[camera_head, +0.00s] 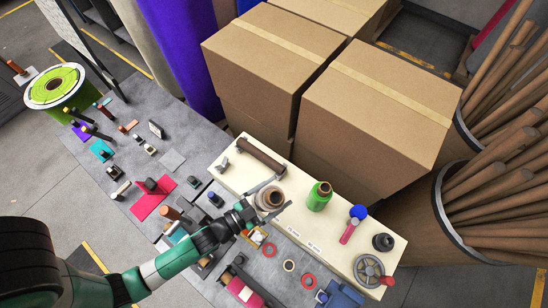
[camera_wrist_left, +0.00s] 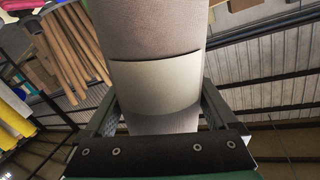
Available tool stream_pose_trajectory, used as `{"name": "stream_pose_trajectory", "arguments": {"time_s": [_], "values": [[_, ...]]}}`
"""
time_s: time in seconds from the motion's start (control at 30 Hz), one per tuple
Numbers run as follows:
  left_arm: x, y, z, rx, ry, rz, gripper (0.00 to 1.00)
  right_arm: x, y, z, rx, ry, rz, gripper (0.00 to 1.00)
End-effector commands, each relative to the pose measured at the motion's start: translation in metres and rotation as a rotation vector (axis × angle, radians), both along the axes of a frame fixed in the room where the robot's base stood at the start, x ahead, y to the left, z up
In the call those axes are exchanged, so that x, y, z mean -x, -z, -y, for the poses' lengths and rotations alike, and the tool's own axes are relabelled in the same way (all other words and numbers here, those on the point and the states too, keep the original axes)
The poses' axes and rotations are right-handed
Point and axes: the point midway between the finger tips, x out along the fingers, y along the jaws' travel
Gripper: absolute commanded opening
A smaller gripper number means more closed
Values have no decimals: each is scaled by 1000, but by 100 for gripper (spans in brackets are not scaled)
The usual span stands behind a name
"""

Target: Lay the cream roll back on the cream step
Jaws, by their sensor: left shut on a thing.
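The cream roll (camera_head: 268,198) is between the fingers of my left gripper (camera_head: 274,196), which is shut on it. Its round end with a brown core faces up toward the head camera. In the left wrist view the roll (camera_wrist_left: 155,90) fills the middle between the fingers, with a paler band around it. The cream step (camera_head: 335,240) is a long pale slab, and the held roll appears over its near left part. I cannot tell whether the roll touches the step. My right gripper is not in view.
On the step are a dark brown roll (camera_head: 261,157) lying down, a green roll (camera_head: 317,198) upright, a pink tool (camera_head: 350,230), a black piece (camera_head: 382,242) and a grey wheel (camera_head: 369,269). Cardboard boxes (camera_head: 375,115) stand behind. Small items crowd the grey table to the left.

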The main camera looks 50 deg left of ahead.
Motion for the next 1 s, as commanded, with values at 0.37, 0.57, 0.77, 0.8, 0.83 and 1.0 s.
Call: {"name": "stream_pose_trajectory", "arguments": {"time_s": [0.37, 0.57, 0.77, 0.8, 0.83, 1.0], "values": [[-2, 22, 6, -252, 81, -26, 3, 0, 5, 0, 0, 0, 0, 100], [-9, 60, -19, -510, 108, -49, 3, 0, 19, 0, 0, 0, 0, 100], [-12, 107, -83, -851, 61, -100, 3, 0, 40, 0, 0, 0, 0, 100], [-12, 113, -98, -912, 36, -117, 3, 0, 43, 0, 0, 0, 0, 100], [-11, 116, -109, -953, 15, -133, 3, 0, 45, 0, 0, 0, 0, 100], [-5, 119, -154, -1141, -86, -225, 3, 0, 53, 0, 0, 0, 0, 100]]}}
